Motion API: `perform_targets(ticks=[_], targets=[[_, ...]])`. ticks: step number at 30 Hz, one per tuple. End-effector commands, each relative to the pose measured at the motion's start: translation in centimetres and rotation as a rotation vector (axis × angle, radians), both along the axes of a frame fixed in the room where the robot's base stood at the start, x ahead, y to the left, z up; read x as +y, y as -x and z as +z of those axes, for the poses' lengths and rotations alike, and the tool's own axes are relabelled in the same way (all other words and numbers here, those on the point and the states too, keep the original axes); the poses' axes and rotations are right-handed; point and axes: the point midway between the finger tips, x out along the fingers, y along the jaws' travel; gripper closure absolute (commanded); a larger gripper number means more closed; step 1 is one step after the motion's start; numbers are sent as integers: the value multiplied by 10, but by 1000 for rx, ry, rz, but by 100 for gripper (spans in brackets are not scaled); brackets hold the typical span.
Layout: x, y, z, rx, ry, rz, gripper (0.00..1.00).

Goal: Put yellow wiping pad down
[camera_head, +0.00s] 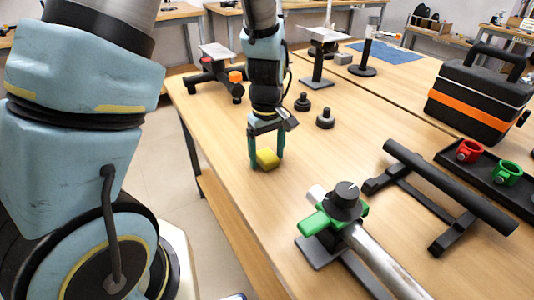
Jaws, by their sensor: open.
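The yellow wiping pad (267,159) is a small block at table height near the left edge of the wooden table (350,120). My gripper (266,163) points straight down over it, with its green fingers on either side of the pad. The fingers are open. The pad seems to rest on the table top between the fingertips. Whether a finger touches it is too small to tell.
A pipe in a green clamp (330,215) lies at the front. Black knobs (325,118) stand right of my gripper. A black rack (440,190), a tray with red and green rings (490,168) and a black toolbox (480,90) are to the right.

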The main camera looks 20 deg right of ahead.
Motion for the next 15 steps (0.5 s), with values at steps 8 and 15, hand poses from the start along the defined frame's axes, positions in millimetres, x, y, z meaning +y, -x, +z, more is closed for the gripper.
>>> perform_targets(ticks=[8, 15], targets=[[-1, -1, 30, -4, 3, -2, 15], [-2, -1, 82, -4, 5, -2, 15]])
